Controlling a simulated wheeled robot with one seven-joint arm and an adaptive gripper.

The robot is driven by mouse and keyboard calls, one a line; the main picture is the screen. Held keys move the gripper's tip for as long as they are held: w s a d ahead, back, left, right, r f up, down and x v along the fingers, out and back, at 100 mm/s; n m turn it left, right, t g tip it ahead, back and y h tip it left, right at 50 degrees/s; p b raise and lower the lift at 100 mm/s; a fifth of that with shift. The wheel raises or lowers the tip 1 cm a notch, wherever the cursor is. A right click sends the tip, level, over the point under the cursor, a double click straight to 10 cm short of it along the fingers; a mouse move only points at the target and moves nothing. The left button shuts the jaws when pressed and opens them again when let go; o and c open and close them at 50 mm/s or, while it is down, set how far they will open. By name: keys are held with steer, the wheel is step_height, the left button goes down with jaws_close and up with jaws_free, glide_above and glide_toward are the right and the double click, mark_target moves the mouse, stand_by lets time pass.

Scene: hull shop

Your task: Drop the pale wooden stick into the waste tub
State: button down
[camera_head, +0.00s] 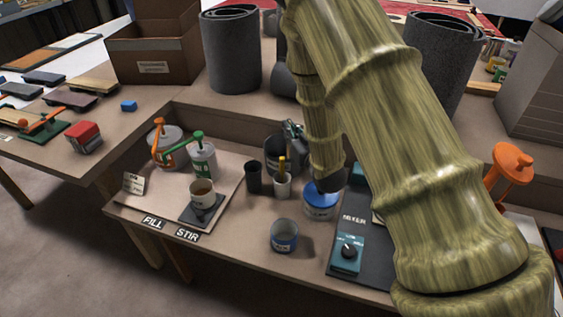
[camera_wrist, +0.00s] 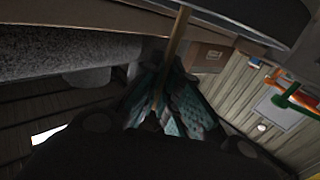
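The pale wooden stick (camera_wrist: 178,38) shows in the wrist view, standing out between the teal finger pads of my gripper (camera_wrist: 162,100). The pads appear shut on its lower part. In the head view my gripper (camera_head: 292,130) is small and partly behind my arm; I cannot make out the stick there. A dark grey tub (camera_head: 275,160), likely the waste tub, stands at the back of the recessed bench, just below and behind my gripper. Its right side and inside are largely hidden. I cannot tell whether the stick is over its opening.
A black cup (camera_head: 254,177) and a white cup (camera_head: 282,187) holding something yellow stand in front of the tub. A blue-lidded can (camera_head: 321,200), an open tin (camera_head: 284,237) and the mixer (camera_head: 347,254) are nearer. Dark rolls (camera_head: 231,50) stand behind.

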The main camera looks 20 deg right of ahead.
steer(key=shift+f, duration=0.2)
steer(key=c, duration=1.6)
jaws_free()
steer(key=shift+o, duration=0.2)
steer(key=shift+r, duration=5)
